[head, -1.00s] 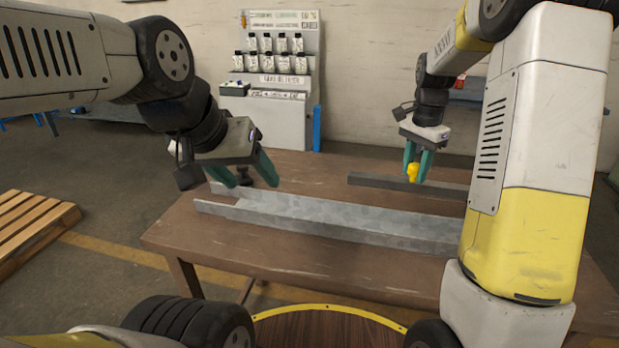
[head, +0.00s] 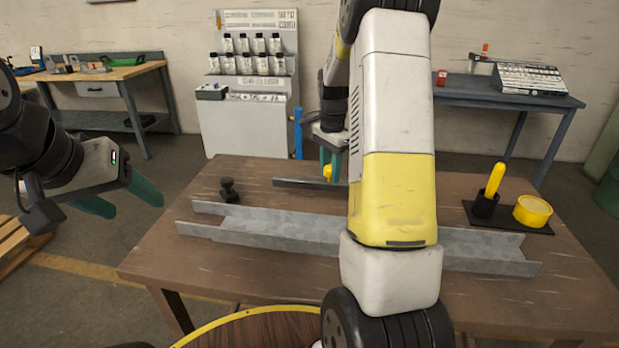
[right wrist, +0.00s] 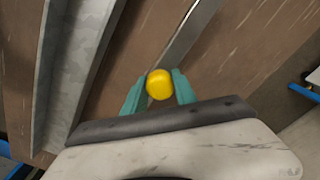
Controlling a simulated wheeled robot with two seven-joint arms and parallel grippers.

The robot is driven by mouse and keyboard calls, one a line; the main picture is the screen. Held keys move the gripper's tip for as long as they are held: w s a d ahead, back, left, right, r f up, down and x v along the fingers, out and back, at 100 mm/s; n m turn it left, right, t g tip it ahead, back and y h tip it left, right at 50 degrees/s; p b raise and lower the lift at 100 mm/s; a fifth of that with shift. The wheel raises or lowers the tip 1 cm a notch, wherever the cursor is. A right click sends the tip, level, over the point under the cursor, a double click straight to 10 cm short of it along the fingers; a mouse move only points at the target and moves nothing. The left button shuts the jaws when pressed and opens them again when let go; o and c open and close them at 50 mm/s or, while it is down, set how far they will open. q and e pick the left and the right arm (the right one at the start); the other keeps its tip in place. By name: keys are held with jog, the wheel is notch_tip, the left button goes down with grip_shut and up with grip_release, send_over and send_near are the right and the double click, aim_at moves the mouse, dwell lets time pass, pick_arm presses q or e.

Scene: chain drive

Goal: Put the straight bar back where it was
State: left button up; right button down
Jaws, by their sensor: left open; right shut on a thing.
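The straight bar (head: 295,183) is a long, thin dark grey strip along the back of the brown table. Its right part is hidden behind my right arm in the head view. A yellow knob (right wrist: 159,84) stands on the bar. My right gripper (head: 330,180) is shut on this knob; its fingers press both sides. In the right wrist view the bar (right wrist: 186,40) runs away beyond the knob. Whether the bar touches the table I cannot tell. My left gripper (head: 136,208) is open and empty, off the table's left edge.
A long grey metal channel (head: 275,232) lies across the table in front of the bar. A small black knob (head: 229,190) stands behind its left end. At right, a black mat (head: 510,224) carries a yellow-handled tool (head: 493,180) and a yellow roll (head: 532,210).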

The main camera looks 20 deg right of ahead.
aim_at(330, 184)
jog(key=shift+f, duration=2.4)
jog(key=shift+f, duration=0.1)
jog(key=c, duration=1)
grip_release()
jog(key=shift+f, duration=0.1)
